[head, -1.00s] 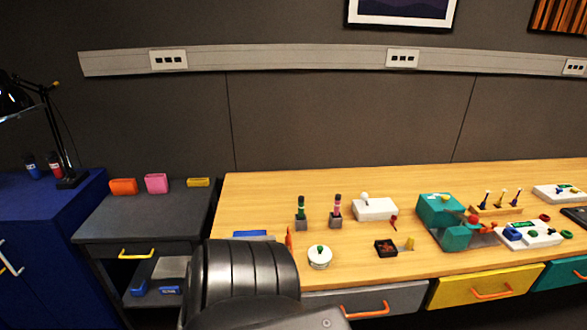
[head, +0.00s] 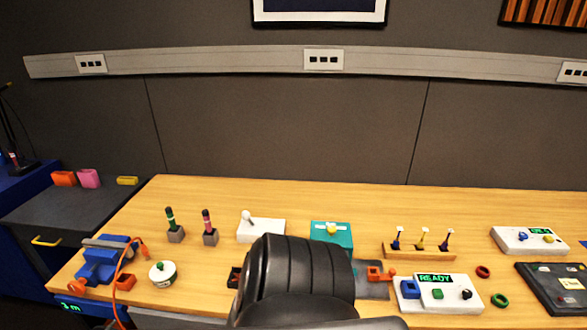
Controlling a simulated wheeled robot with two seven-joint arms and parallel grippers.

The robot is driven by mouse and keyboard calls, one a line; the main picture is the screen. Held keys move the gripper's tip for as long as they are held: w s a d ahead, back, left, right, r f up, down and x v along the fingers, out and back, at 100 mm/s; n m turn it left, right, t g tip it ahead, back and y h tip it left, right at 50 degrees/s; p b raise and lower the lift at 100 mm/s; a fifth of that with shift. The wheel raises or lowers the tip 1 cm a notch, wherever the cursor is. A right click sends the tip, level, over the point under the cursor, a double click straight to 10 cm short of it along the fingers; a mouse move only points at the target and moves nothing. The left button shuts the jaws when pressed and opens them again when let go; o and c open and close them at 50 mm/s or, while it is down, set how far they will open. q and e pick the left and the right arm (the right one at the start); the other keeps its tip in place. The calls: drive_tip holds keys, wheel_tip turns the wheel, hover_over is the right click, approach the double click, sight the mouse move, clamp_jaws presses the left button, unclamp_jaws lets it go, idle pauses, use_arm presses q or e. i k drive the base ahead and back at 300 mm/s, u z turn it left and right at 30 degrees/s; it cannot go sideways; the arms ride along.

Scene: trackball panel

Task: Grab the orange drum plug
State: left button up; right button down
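A blue device (head: 97,262) with a grey top bar stands at the table's left end, and an orange cable (head: 121,270) runs from its right side down past the front edge. Orange parts lie close to it: a small one (head: 77,287) at its lower left and a blocky one (head: 125,282) at its lower right. I cannot tell for sure which orange part is the drum plug. My dark arm link covers the table's front middle. Neither gripper can be seen, so what they hold is hidden.
A white round pot (head: 162,274) with a green top stands right of the blue device. Two marker holders, a white joystick box (head: 261,230), a teal box (head: 331,235) and a white READY panel (head: 438,293) stand further right. The back strip of the wooden table (head: 300,198) is clear.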

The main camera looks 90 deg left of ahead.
sight(144, 248)
drive_tip(key=i, duration=0.6)
drive_tip(key=u, duration=2.3)
